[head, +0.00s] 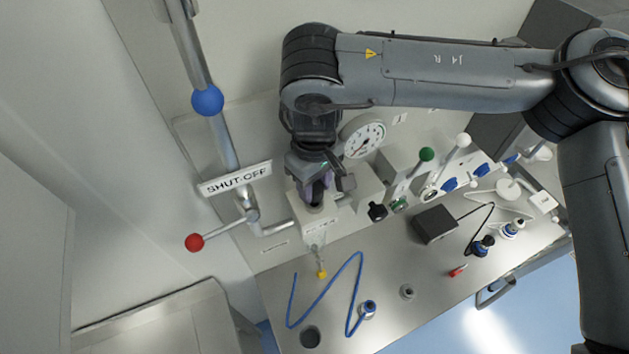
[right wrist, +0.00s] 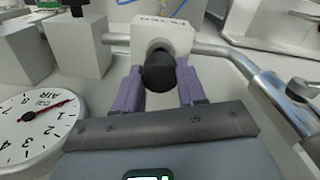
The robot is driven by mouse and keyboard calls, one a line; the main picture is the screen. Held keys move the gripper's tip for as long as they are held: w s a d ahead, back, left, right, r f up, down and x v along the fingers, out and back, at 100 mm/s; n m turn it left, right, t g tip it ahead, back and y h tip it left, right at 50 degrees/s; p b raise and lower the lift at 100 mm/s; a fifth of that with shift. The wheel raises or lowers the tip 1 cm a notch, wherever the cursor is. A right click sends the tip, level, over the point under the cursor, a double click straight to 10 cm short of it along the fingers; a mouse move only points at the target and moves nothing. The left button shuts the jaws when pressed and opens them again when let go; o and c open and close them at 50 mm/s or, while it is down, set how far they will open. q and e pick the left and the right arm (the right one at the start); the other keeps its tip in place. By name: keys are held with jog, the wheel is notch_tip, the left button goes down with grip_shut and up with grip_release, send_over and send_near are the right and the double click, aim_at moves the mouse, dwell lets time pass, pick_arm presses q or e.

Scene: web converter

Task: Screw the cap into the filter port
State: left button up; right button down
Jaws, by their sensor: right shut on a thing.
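A black round cap (right wrist: 158,74) is between the purple fingers of my right gripper (right wrist: 160,85), which is shut on it. The cap's far end meets a grey collar (right wrist: 158,46) on the front of a white block, where the filter port seems to be. I cannot tell how deep the cap is in the port. In the head view my right gripper (head: 317,190) points down at the white block (head: 302,217), and its fingers and wrist hide most of the cap. My left gripper is not in view.
A round dial gauge (head: 363,137) is right beside my right wrist. A pipe with a blue ball (head: 207,100), a SHUT-OFF sign (head: 235,178) and a red-ball lever (head: 195,242) stand left. A blue hose (head: 325,290) and black box (head: 434,224) lie on the bench.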

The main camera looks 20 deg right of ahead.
dwell(0.6)
jog(key=shift+p, duration=0.3)
dwell(0.4)
jog(key=shift+p, duration=0.3)
dwell(0.3)
jog(key=shift+f+b, duration=0.3)
jog(key=shift+f, duration=0.15)
dwell(0.4)
jog(key=shift+f+b, duration=0.45)
jog(key=shift+f, duration=0.3)
jog(key=c, duration=0.7)
grip_release()
jog(key=shift+c, duration=0.2)
